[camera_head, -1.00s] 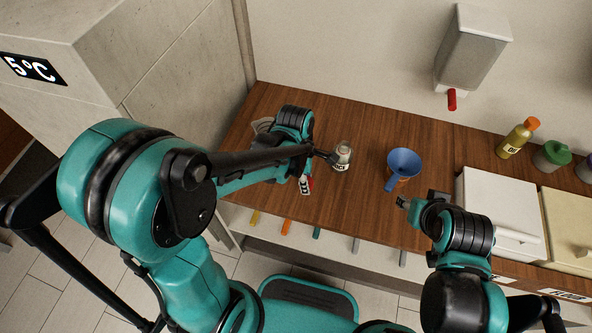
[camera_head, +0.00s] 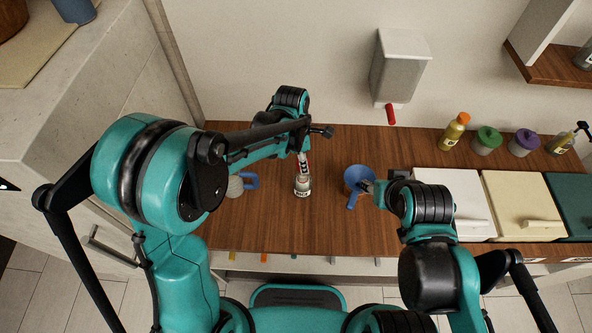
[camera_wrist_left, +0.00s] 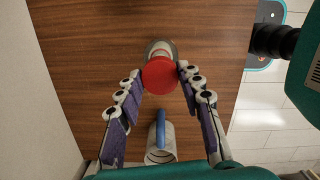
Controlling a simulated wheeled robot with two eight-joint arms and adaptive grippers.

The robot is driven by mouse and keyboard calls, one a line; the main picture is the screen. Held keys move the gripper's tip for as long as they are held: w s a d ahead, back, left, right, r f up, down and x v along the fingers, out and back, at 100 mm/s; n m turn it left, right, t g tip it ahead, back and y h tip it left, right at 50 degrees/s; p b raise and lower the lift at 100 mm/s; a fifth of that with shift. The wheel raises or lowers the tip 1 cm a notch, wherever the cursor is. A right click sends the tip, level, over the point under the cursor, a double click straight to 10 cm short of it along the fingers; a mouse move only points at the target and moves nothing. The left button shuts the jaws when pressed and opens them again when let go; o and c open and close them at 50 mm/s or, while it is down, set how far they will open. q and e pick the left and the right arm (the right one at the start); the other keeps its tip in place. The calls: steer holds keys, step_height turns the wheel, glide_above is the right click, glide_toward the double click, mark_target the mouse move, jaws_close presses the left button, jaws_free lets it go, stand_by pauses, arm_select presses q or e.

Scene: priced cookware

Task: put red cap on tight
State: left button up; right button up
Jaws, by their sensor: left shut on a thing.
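The red cap (camera_wrist_left: 160,73) is between the fingertips of my left gripper (camera_wrist_left: 160,76) in the left wrist view. In the head view my left gripper (camera_head: 303,165) points down just over a small glass jar (camera_head: 302,189) with a label. In the left wrist view the cap overlaps the near part of the jar (camera_wrist_left: 159,48). I cannot tell whether the cap touches the jar's rim. My right gripper (camera_head: 369,187) is close beside the blue funnel (camera_head: 356,176); its fingers are too small to read.
A mug with a blue handle (camera_head: 251,181) stands left of the jar. A wall dispenser (camera_head: 398,66) with a red lever (camera_head: 391,114) hangs behind. Capped bottles (camera_head: 454,132) and lidded bins (camera_head: 447,190) fill the right. The front middle of the counter (camera_head: 290,225) is clear.

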arm_select(q)
steer(key=shift+w, duration=0.15)
steer(key=shift+d, duration=0.1)
steer(key=shift+f+b, duration=2.1)
steer(key=shift+f, duration=0.2)
steer(key=shift+f+b, duration=0.5)
steer(key=shift+b, duration=0.2)
steer(key=shift+c, duration=0.2)
